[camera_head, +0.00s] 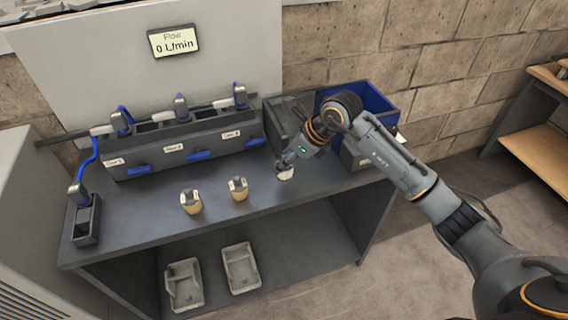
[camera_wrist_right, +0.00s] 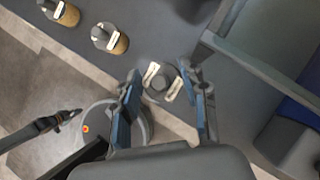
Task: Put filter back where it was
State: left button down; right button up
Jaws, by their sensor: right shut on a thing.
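My right gripper (camera_head: 285,168) is low over the right part of the grey bench, in front of the bins. Its fingers in the right wrist view (camera_wrist_right: 165,105) are shut on a filter (camera_wrist_right: 160,84) with a grey round top and pale labels; only a small whitish part of this filter (camera_head: 286,174) shows in the head view. I cannot tell whether it touches the bench. Two tan filters with grey tops, a left one (camera_head: 191,202) and a right one (camera_head: 238,189), stand on the bench to the left. My left gripper is not seen.
A grey housing (camera_head: 190,148) with labelled slots and blue handles lies along the bench back. A grey bin (camera_head: 277,124) and a blue bin (camera_head: 372,97) stand at the right. A display (camera_head: 174,41) reads 0 L/min. Two pale trays lie on the lower shelf.

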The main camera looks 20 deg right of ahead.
jog(key=shift+w+f, duration=0.65)
jog(key=shift+f, duration=0.2)
notch_tip(320, 180, down, 2)
jog(key=shift+s+f+p, duration=0.1)
jog(key=shift+p, duration=0.65)
jog(key=shift+f, duration=0.3)
jog(key=shift+f, duration=0.1)
jog(key=o, duration=1.1)
jog(key=shift+o, duration=0.2)
